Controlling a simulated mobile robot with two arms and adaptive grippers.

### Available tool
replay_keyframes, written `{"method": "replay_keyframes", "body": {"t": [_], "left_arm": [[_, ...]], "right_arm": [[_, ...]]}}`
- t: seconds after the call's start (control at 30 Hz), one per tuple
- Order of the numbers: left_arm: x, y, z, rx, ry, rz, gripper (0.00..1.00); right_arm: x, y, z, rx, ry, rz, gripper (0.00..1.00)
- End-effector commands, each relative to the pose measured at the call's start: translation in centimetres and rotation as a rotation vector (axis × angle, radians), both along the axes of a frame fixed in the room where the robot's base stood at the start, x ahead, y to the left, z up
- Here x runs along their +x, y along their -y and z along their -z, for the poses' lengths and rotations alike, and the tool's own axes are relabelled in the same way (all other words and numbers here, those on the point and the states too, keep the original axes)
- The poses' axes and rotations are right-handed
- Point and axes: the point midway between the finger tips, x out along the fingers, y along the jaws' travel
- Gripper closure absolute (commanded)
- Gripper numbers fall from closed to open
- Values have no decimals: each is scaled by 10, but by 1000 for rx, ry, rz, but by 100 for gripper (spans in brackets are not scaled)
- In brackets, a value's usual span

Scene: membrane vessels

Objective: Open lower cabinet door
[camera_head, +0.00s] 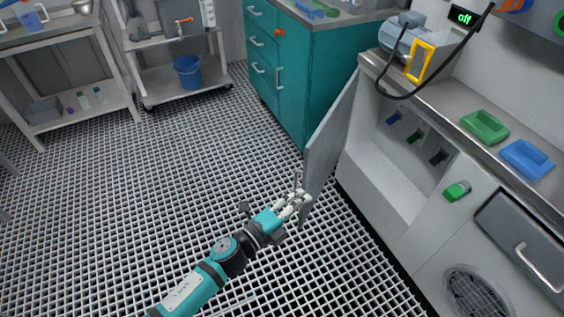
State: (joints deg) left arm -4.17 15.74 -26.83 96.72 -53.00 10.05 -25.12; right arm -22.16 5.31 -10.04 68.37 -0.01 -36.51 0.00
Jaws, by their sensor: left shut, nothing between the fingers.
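The grey lower cabinet door (329,140) stands swung out from the white cabinet (380,200), seen nearly edge-on. My left gripper (300,196) is at the lower outer edge of the door, close to a handle there. Its fingers look shut with nothing held. I cannot tell whether they touch the door. My right gripper is out of view.
A teal drawer cabinet (313,70) stands just behind the door. The counter holds a green tray (485,126), a blue tray (527,158) and a device with a yellow frame (419,62). A cart with a blue bucket (188,72) is farther back. The grid floor at left is clear.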

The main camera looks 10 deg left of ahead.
Motion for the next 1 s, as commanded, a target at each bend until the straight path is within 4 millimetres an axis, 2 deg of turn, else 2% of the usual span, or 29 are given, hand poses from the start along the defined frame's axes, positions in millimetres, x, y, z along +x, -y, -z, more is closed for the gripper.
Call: {"method": "replay_keyframes", "body": {"t": [0.17,0.57,0.6,0.73,1.0], "left_arm": [[16,12,0,4,6,-2,100],[82,63,1,2,3,0,100],[83,50,2,7,2,-3,100],[87,33,2,6,1,-1,100],[91,22,2,2,0,1,100]], "right_arm": [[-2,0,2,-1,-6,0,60],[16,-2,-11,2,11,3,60],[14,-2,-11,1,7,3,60],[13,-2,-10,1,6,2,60],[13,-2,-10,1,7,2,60]]}}
